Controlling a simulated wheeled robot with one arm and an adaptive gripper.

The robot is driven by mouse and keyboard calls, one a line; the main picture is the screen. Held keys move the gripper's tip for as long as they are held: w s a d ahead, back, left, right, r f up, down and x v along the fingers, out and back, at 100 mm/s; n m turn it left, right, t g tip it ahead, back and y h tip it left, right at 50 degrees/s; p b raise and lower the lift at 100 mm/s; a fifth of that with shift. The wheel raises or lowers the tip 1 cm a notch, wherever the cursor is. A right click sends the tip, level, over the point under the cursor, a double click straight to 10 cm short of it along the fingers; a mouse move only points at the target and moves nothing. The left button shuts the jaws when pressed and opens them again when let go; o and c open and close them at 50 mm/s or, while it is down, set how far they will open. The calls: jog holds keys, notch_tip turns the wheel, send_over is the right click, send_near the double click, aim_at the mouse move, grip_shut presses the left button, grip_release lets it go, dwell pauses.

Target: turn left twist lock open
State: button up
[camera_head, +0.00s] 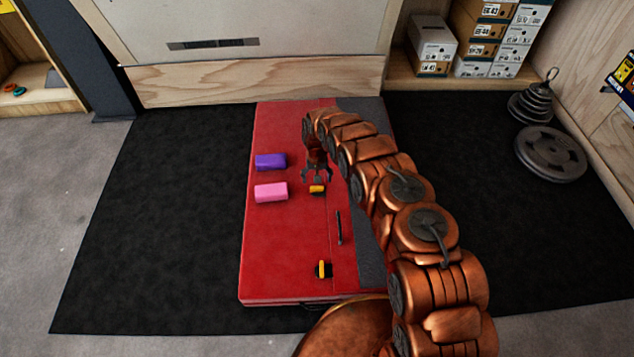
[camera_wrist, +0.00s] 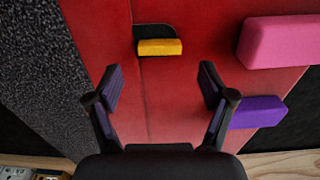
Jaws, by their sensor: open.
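Two yellow twist locks with black bases sit on the red pad (camera_head: 275,240). One twist lock (camera_head: 317,189) is near my gripper; its yellow bar also shows in the wrist view (camera_wrist: 160,47), lying crosswise beside the pad's seam. The other twist lock (camera_head: 323,270) is near the pad's front edge, its bar turned differently. I cannot tell by sight which one is called left. My gripper (camera_head: 317,179) is open and empty. In the wrist view its fingers (camera_wrist: 162,80) are spread wide, with the near lock beyond the tips, apart from them.
A purple block (camera_head: 270,161) and a pink block (camera_head: 271,192) lie on the pad, left of my gripper. A thin dark handle (camera_head: 339,227) lies between the locks. Weight plates (camera_head: 550,155) and shoe boxes (camera_head: 433,45) are off to the right.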

notch_tip(320, 180, up, 8)
jog(key=shift+f, duration=0.25)
jog(key=shift+r, duration=0.1)
dwell(0.6)
